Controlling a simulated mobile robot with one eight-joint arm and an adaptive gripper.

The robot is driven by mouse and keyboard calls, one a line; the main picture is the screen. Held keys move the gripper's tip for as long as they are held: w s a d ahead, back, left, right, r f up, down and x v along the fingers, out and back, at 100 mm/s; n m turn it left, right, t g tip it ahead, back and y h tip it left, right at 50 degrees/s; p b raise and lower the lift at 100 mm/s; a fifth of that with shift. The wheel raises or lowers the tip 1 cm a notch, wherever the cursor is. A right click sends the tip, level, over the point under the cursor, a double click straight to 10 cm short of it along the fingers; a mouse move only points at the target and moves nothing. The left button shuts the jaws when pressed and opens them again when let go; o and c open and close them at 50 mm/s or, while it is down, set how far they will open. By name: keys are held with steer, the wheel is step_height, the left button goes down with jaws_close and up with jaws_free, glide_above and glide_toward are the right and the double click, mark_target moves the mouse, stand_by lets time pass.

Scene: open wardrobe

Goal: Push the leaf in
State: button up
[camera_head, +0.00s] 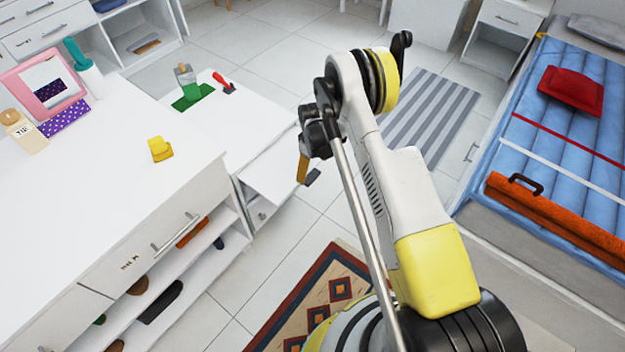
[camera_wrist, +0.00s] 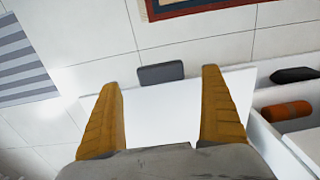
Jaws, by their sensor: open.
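The leaf (camera_head: 285,176) is a flat white panel sticking out from the low white cabinet (camera_head: 255,125). In the wrist view the leaf (camera_wrist: 165,112) lies beneath and between my fingers. A dark grey block (camera_head: 313,177) is at the leaf's outer edge; it also shows in the wrist view (camera_wrist: 160,73). I cannot tell whether it is fixed to the leaf. My gripper (camera_head: 303,170) hangs over the outer end of the leaf with its yellow fingers pointing down. In the wrist view it is open (camera_wrist: 160,82), with nothing held. Contact with the leaf cannot be told.
A long white counter (camera_head: 105,185) with open shelves stands at the left, with a yellow object (camera_head: 160,149) on top. A green dustpan-like item (camera_head: 192,92) sits on the low cabinet. A patterned rug (camera_head: 320,295) and open tiled floor lie in front; a blue bed (camera_head: 550,120) is right.

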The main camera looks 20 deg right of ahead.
mark_target(312, 176)
step_height(312, 176, down, 5)
steer(key=shift+f+b, duration=0.1)
steer(key=shift+b, duration=0.7)
steer(key=shift+c, duration=0.3)
steer(key=c, duration=1.4)
